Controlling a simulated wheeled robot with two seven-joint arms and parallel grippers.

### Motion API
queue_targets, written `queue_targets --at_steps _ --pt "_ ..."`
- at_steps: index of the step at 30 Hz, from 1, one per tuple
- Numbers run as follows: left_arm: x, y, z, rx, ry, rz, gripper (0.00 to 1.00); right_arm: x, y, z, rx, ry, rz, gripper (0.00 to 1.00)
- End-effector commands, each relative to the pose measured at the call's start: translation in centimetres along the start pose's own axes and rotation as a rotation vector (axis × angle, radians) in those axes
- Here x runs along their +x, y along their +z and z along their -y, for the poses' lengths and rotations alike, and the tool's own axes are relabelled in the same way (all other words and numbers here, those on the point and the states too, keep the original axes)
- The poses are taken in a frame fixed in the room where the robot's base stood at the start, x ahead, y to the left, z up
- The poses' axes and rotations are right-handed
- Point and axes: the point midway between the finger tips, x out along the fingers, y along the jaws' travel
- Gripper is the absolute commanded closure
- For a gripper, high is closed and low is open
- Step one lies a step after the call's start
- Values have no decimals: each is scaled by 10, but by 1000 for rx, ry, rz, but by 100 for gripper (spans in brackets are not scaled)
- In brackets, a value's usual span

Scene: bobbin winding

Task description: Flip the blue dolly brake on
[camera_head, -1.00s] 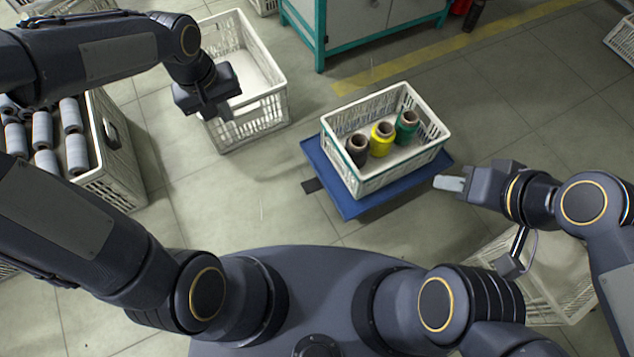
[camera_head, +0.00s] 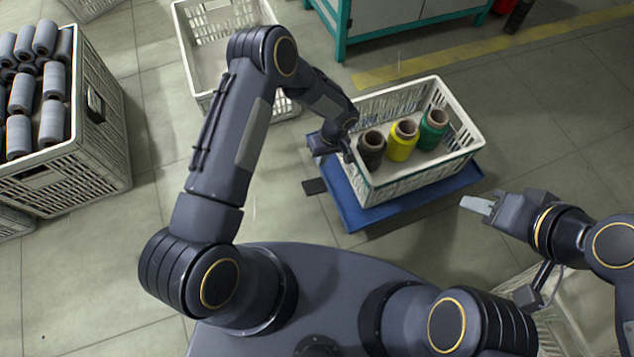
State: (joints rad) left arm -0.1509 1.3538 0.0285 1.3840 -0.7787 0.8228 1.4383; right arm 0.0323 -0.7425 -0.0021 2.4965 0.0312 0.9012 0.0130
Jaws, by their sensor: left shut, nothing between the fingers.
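The blue dolly (camera_head: 372,217) stands on the floor ahead of me, with a white crate (camera_head: 424,176) on it. A small black pedal (camera_head: 314,186), which looks like the brake, sticks out at the dolly's left side. My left gripper (camera_head: 346,153) is shut and empty. It points down over the dolly's left edge, close to the crate's left corner and above the pedal in the picture. Whether it touches the crate or dolly I cannot tell. My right gripper (camera_head: 476,205) is off the dolly's right corner, its pale fingertips seen edge-on; its opening is unclear.
The crate holds a brown cone (camera_head: 371,152), a yellow cone (camera_head: 402,142) and a green cone (camera_head: 432,131). A crate of grey bobbins (camera_head: 95,160) is at left, an empty crate (camera_head: 190,55) behind. A teal-framed cabinet (camera_head: 400,45) stands at back. Floor left of the dolly is clear.

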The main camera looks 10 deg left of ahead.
Motion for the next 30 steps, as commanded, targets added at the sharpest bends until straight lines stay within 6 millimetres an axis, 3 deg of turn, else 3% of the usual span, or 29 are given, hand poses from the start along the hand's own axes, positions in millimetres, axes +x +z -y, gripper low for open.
queue_targets --at_steps 14,20,30 --pt "10 2 -2 -2 -4 1 100 2 1 -1 0 0 0 64" --pt "41 2 -1 -2 -6 3 100 11 6 -5 0 0 0 64" --pt "113 3 -2 -2 -4 3 100 30 15 -14 0 0 0 64"
